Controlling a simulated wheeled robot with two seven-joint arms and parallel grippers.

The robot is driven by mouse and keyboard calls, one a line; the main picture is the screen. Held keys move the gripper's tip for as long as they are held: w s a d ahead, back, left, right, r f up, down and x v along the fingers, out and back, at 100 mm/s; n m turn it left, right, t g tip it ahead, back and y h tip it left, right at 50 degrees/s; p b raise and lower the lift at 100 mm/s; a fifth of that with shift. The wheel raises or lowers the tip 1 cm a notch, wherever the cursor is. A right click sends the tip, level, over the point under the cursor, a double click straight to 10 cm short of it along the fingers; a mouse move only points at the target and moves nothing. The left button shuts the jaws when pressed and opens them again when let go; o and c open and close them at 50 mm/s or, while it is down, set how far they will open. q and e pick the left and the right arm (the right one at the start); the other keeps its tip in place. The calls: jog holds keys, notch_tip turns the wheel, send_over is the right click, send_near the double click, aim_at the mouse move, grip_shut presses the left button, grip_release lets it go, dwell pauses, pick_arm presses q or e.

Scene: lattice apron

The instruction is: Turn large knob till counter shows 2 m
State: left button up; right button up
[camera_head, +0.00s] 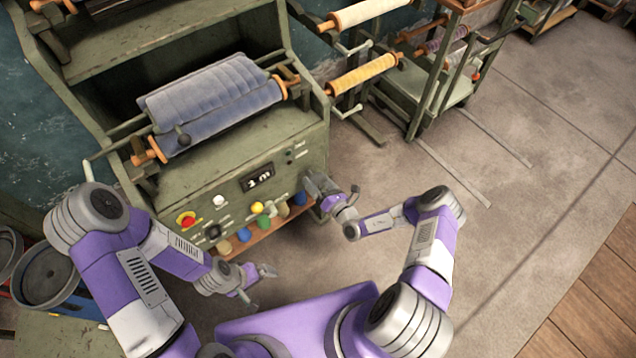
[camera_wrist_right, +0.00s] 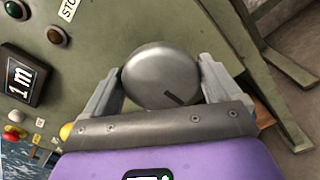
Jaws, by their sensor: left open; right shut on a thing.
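The large grey round knob (camera_wrist_right: 160,72) sits on the green machine's front panel, with a dark mark near its lower right edge. My right gripper (camera_wrist_right: 163,88) is shut on it, one finger on each side. In the head view this gripper (camera_head: 320,190) is at the panel's right end and hides the knob. The counter (camera_head: 256,178) is a dark display left of the knob; it also shows in the right wrist view (camera_wrist_right: 27,78), where it reads 1 m. My left gripper (camera_head: 258,284) is open and empty, in front of the machine's lower part.
The panel has a red emergency button (camera_head: 186,220), a yellow button (camera_head: 257,208) and several other buttons. A roll of blue fabric (camera_head: 210,100) lies on top of the machine. Racks with yarn rolls (camera_head: 362,73) stand behind at right. The floor at right is clear.

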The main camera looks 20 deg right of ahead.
jog(key=m, duration=0.4)
jog(key=shift+f+m, duration=0.2)
jog(key=shift+m, duration=0.1)
jog(key=m, duration=0.4)
jog(key=shift+d, duration=0.1)
dwell(0.4)
jog(key=o, duration=0.8)
jog(key=shift+c, duration=0.2)
jog(key=shift+s, duration=0.1)
jog(key=p+v, duration=0.1)
jog(key=v, duration=0.6)
jog(key=shift+s, duration=0.25)
